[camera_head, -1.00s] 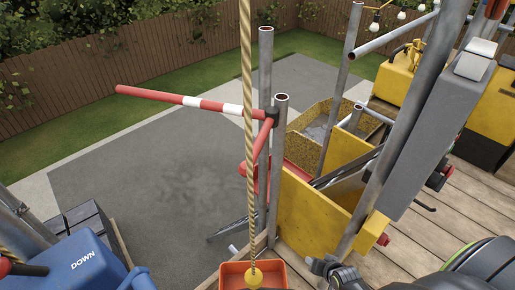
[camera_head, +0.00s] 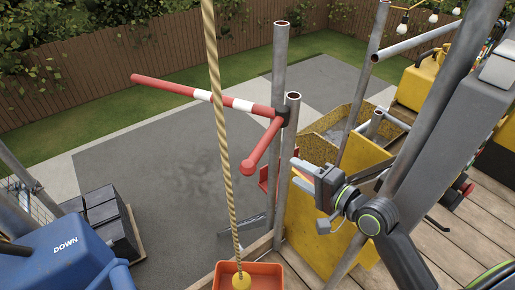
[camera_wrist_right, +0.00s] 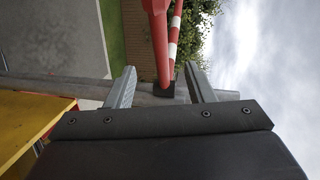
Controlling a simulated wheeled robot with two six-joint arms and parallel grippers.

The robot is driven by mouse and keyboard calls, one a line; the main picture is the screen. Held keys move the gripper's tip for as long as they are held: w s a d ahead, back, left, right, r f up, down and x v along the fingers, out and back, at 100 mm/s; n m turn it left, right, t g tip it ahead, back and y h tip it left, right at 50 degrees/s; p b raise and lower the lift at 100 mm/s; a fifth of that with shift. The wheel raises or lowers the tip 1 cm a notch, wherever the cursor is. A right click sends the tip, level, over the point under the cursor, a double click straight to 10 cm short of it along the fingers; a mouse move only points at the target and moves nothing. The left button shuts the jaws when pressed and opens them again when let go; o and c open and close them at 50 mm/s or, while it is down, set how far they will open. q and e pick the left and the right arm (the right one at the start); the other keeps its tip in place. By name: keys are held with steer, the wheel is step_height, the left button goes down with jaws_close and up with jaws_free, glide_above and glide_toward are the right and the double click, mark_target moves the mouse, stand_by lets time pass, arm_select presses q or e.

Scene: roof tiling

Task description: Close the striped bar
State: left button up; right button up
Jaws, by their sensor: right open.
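The striped bar (camera_head: 207,96), red with white bands, reaches out to the left from a dark clamp (camera_head: 282,116) on a steel post, over the grey paving. A short red arm with a rounded end (camera_head: 248,167) reaches from the clamp toward me. My right gripper (camera_head: 296,172) is open and empty, just right of the posts and below the clamp, its fingers pointing left. In the right wrist view the bar (camera_wrist_right: 174,40) and the red arm (camera_wrist_right: 158,40) run up from the clamp, which shows between the open fingers (camera_wrist_right: 162,88). My left gripper is out of view.
A rope (camera_head: 222,130) hangs in front of the bar down to an orange tray (camera_head: 262,272). Steel posts (camera_head: 289,170) and a yellow panel (camera_head: 315,220) stand close to my right gripper. A blue box marked DOWN (camera_head: 60,265) is at lower left.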

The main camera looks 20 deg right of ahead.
mark_target(255, 149)
steer(key=p+x, duration=0.1)
steer(key=x, duration=1.6)
steer(key=shift+f, duration=0.15)
steer(key=shift+s, duration=0.15)
jaws_close()
